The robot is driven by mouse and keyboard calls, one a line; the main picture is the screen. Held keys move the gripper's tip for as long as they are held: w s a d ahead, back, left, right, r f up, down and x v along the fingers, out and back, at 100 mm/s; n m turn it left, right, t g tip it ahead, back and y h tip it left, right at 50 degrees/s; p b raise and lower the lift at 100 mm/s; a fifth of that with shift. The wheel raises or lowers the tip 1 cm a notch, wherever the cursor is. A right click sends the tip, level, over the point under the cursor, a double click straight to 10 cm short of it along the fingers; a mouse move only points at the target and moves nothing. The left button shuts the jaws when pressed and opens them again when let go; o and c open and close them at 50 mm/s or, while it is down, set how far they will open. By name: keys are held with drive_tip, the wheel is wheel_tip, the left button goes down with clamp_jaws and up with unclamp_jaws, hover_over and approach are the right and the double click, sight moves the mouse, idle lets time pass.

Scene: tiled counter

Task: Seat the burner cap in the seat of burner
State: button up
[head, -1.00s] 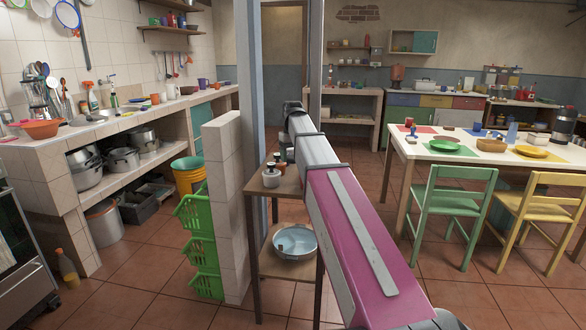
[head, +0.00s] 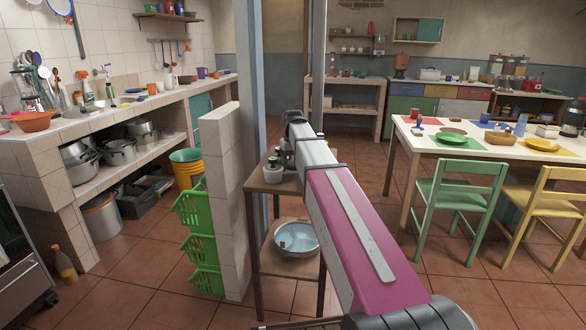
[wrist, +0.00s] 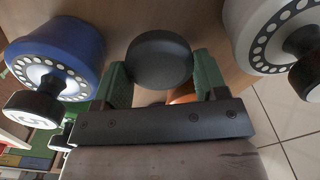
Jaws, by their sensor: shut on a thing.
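In the wrist view a dark, round, smooth disc, seemingly the burner cap (wrist: 160,60), sits between the green fingers of my gripper (wrist: 162,76). The fingers are shut on it, one on each side. A blue round body (wrist: 75,45) with a pale ringed face and a black knob is at the left. A similar grey-white one (wrist: 258,22) is at the upper right. I cannot tell which part is the burner's seat. In the head view my arm reaches to the small wooden stand (head: 268,186); the gripper and cap are not clear there.
Small dark-topped containers (head: 273,170) stand on the wooden stand, close to my arm. A pale blue bowl (head: 297,240) is on its lower shelf. A tiled wall (head: 220,190) and green baskets (head: 205,245) are at the left. A white table (head: 480,150) with chairs is at the right.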

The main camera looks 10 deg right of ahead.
drive_tip(key=shift+f, duration=1.2)
drive_tip(key=o, duration=0.7)
drive_tip(key=shift+f, duration=0.1)
drive_tip(key=shift+c, duration=0.2)
